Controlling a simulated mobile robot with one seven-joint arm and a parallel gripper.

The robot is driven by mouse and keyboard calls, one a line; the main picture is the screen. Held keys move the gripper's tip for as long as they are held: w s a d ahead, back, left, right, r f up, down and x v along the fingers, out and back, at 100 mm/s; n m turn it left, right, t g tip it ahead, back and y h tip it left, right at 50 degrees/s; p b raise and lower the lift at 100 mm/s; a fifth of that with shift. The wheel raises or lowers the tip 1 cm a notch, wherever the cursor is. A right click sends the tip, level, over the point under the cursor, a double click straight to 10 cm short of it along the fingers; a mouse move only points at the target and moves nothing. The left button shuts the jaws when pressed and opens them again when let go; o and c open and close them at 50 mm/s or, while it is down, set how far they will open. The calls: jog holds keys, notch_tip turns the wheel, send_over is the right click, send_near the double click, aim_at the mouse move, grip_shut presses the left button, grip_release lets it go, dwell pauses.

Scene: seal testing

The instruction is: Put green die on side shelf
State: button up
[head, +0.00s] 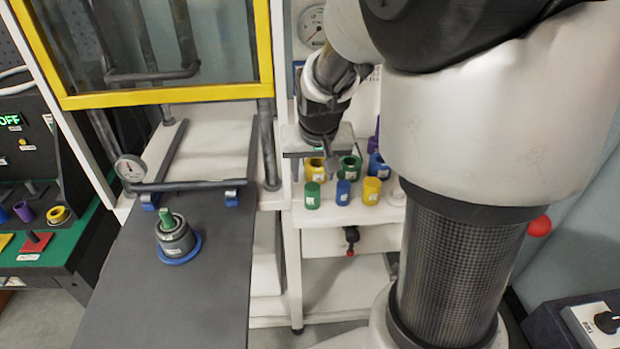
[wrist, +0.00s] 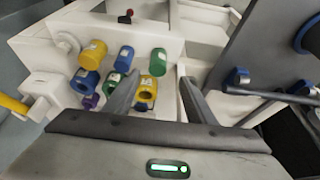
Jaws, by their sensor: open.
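Two green pieces stand on the white side shelf (head: 322,216). One is a hollow green ring-shaped piece (head: 351,165) in the back row, partly behind my left finger in the wrist view (wrist: 112,84). The other is a plain green cylinder (head: 313,196) at the front left of the group, seen in the wrist view (wrist: 158,62). Which one is the die I cannot tell for sure. My gripper (wrist: 160,82) is open and empty above the shelf, with the yellow ring-shaped piece (wrist: 147,95) showing between its fingers.
Blue (head: 343,192) and yellow (head: 371,190) cylinders stand beside the green one, with yellow, blue and purple pieces behind. A grey cylinder (head: 176,240) with a green top sits on a blue base on the dark table (head: 150,310). A yellow-framed window (head: 165,95) stands behind.

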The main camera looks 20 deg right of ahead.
jog(key=s+a+r+n, duration=0.1)
jog(key=s+a+r, duration=0.1)
jog(key=s, duration=0.4)
jog(key=s+a+r+n+t, duration=0.1)
jog(key=s+a+r, duration=0.2)
jog(key=s+r, duration=0.2)
jog(key=s+a+r+n+y, duration=0.1)
jog(key=s+r, duration=0.3)
jog(key=s, duration=0.4)
jog(key=shift+s+a, duration=0.35)
jog(key=shift+a, duration=0.55)
